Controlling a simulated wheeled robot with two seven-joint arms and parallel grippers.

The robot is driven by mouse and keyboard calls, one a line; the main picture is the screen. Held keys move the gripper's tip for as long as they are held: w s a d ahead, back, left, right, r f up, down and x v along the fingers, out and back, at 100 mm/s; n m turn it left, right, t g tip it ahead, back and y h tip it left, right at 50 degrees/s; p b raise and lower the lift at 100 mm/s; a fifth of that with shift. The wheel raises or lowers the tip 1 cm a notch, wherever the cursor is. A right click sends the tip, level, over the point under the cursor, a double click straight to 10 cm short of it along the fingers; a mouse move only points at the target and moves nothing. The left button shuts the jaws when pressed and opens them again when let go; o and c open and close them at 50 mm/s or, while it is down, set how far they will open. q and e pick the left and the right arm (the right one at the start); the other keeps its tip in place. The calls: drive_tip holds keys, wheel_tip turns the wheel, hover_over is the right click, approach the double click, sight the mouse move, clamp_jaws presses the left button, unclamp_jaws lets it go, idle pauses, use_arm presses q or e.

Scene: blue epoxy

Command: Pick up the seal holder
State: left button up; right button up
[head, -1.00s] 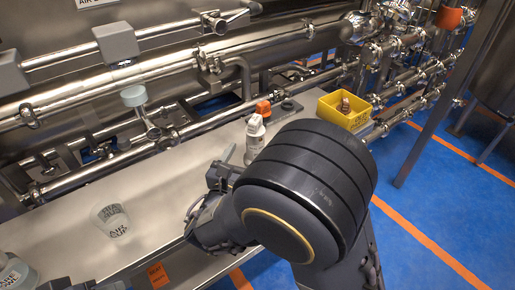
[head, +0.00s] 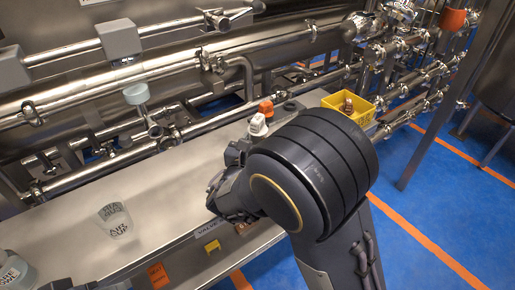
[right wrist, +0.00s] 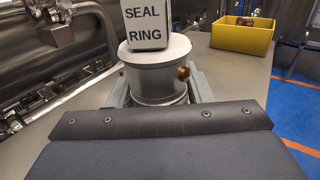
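What I take to be the seal holder (right wrist: 158,82) is a grey round body with a wide rim and a brass knob on its right side. A white block lettered "SEAL RING" (right wrist: 147,22) shows above it in the right wrist view. In the head view the white top (head: 258,126) shows on the bench, its lower part hidden behind my right arm. My right gripper (right wrist: 160,95) is open, with grey fingers on either side of the body; contact is unclear. My left gripper is not clearly in view.
A yellow bin (head: 348,107) with a brown item stands right of the holder; it also shows in the right wrist view (right wrist: 242,36). An orange-topped item (head: 266,108) stands behind. A clear cup (head: 115,219) is on the left bench (head: 160,200). Steel pipes line the back.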

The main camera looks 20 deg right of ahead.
drive_tip(key=c, duration=0.7)
drive_tip(key=shift+c, duration=0.2)
drive_tip(key=shift+r, duration=0.15)
